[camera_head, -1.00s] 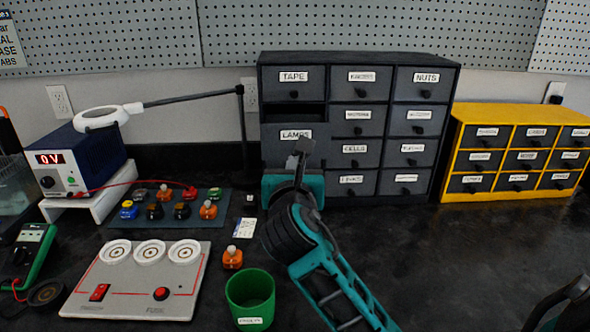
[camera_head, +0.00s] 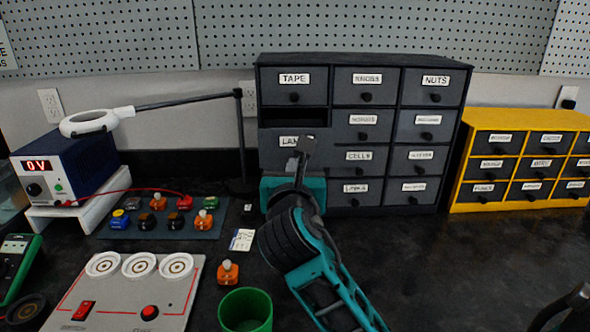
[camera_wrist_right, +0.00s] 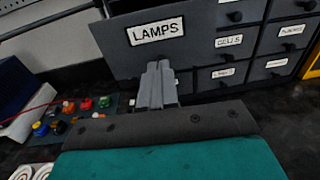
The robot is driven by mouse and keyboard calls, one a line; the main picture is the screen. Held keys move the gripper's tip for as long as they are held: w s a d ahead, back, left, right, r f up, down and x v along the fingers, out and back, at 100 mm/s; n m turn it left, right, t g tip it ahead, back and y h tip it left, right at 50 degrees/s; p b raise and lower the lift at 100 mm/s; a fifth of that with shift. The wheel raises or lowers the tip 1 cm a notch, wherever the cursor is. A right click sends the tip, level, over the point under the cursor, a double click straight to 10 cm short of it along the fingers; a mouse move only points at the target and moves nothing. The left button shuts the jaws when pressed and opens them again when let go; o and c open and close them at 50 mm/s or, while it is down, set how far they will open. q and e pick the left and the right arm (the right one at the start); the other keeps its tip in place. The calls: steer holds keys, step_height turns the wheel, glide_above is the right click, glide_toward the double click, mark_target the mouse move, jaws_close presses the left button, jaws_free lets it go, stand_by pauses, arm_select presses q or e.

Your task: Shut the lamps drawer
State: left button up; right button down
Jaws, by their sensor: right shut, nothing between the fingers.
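The lamps drawer (camera_head: 270,148) is in the left column of the dark grey cabinet (camera_head: 360,58), under the tape drawer. It sticks out, with a dark gap above its front. Its front (camera_wrist_right: 205,45) and LAMPS label fill the upper middle of the right wrist view. My right gripper (camera_head: 306,145) is shut and empty, in front of this drawer, and hides part of its label in the head view. In the wrist view its fingertips (camera_wrist_right: 158,70) lie just below the label; I cannot tell whether they touch the front. My left gripper is not in view.
A yellow drawer cabinet (camera_head: 463,160) stands to the right. On the left are a power supply (camera_head: 80,158), a mat of small coloured parts (camera_head: 190,228) and a lamp-holder board (camera_head: 120,308). A green cup (camera_head: 246,310) stands in front.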

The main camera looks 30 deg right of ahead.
steer(key=p+x, duration=0.2)
steer(key=x, duration=0.2)
steer(key=p+x, duration=0.2)
steer(key=x, duration=0.2)
steer(key=r+p+x, duration=0.1)
steer(key=p+x, duration=0.1)
steer(key=x, duration=0.2)
steer(key=shift+w+a+p, duration=0.2)
steer(key=shift+w+p, duration=0.2)
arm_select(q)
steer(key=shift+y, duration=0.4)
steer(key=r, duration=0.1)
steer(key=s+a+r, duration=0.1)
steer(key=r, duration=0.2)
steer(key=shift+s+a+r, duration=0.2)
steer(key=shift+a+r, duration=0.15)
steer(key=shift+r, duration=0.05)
arm_select(e)
steer(key=shift+d+r, duration=0.1)
steer(key=shift+d, duration=0.05)
